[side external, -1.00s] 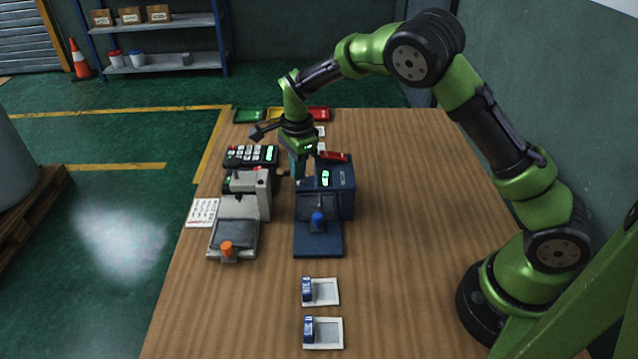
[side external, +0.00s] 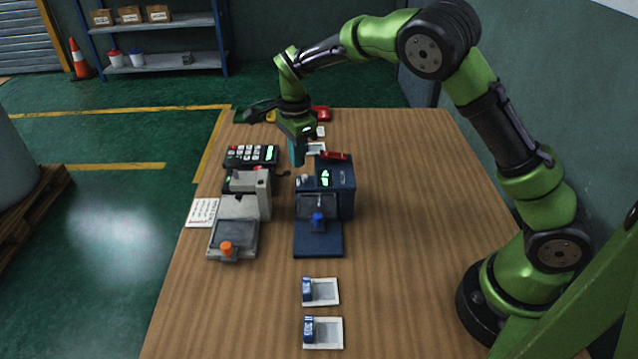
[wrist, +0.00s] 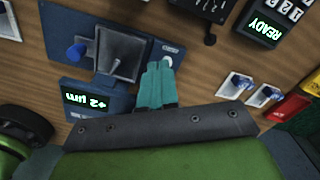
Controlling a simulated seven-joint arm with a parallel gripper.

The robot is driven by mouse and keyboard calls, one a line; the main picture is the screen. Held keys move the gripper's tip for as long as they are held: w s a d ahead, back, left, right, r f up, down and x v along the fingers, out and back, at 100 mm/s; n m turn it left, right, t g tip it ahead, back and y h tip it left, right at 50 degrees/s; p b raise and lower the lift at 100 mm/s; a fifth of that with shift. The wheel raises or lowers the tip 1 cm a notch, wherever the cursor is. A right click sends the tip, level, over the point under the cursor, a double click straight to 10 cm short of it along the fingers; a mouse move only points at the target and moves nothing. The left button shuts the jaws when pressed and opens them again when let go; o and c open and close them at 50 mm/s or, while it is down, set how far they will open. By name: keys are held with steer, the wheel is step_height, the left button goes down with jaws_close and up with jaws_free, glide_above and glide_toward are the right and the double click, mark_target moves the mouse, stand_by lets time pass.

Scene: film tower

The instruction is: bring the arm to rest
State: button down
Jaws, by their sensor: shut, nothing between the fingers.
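My gripper (side external: 297,160) is shut and empty. It hangs in the air behind the dark blue device (side external: 340,190), fingers pointing down. In the wrist view my teal fingers (wrist: 157,85) are together, with the blue device (wrist: 90,45) beyond them. The device carries a blue knob (side external: 318,219), a grey plate and a lit display that reads "+2 µm" in the wrist view. My arm reaches over the table from its base at the right.
A grey device (side external: 250,190) with an orange knob (side external: 226,248) stands left of the blue one. A keypad unit (side external: 250,156) is behind it, its display reading READY. Two white trays (side external: 327,333) (side external: 327,291) lie in front. Coloured bins (side external: 320,113) line the back edge. The table's right side is clear.

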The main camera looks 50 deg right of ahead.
steer(key=shift+r, duration=0.25)
steer(key=s+r+n+t+y, duration=0.25)
steer(key=s+r+n, duration=0.55)
steer(key=s+r, duration=0.45)
steer(key=s+r+n+t, duration=0.2)
steer(key=s+n+t, duration=0.2)
steer(key=s+n, duration=0.5)
steer(key=s, duration=0.4)
steer(key=shift+d+r+t, duration=0.15)
steer(key=shift+r+t, duration=0.1)
steer(key=shift+t, duration=0.1)
steer(key=shift+h, duration=0.25)
